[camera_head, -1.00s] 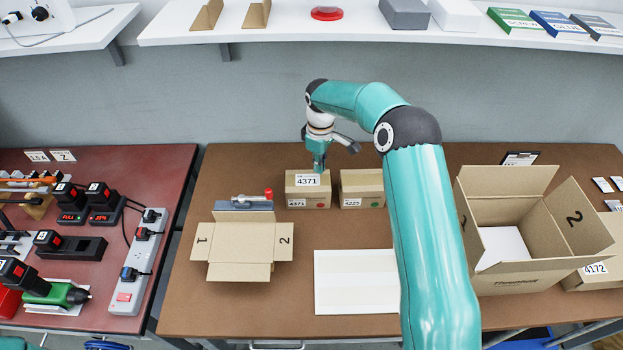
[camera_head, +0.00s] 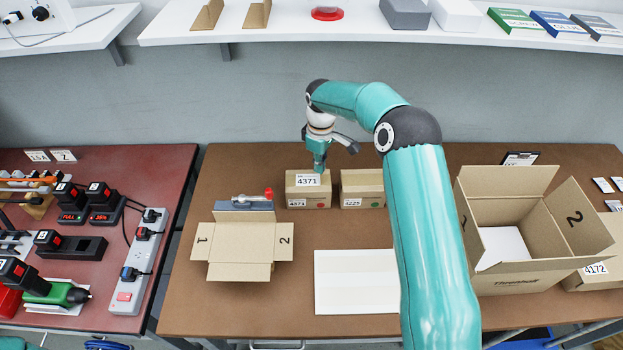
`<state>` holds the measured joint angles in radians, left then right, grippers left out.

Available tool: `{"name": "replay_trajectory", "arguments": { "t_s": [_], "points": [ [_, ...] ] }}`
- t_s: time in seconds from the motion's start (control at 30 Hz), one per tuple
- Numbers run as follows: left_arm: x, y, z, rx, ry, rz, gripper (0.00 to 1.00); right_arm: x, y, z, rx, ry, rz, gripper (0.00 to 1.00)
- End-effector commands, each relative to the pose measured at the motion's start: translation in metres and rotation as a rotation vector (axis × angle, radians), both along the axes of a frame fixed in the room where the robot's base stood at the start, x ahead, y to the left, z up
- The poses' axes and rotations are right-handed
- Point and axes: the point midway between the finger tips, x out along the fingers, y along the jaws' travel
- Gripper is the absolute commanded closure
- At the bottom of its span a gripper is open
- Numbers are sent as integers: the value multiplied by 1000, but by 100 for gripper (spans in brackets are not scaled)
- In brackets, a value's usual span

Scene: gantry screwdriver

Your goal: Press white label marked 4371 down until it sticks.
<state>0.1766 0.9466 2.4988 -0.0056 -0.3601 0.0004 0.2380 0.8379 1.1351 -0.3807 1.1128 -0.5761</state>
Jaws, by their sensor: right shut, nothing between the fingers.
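The white label marked 4371 (camera_head: 307,181) lies on the top of a small brown box (camera_head: 301,193) at the back of the brown table. The box's front face also bears a smaller 4371 tag and a red dot. My right gripper (camera_head: 319,170) is shut and points down at the back right of the label, over the box's top. I cannot tell whether its tips touch the label or the box. My left gripper is not in view.
A second small box (camera_head: 361,190) with a green dot stands close on the right. A white sheet (camera_head: 355,282) lies front centre. A large open box (camera_head: 525,278) stands right.

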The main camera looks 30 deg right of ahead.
Motion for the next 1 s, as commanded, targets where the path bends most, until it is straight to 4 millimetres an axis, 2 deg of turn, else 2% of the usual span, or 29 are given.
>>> {"name": "replay_trajectory", "arguments": {
  "t_s": [1.0],
  "points": [
    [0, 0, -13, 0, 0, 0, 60, -1, -1, -20, 0, 0, -2, 100]
  ]
}}
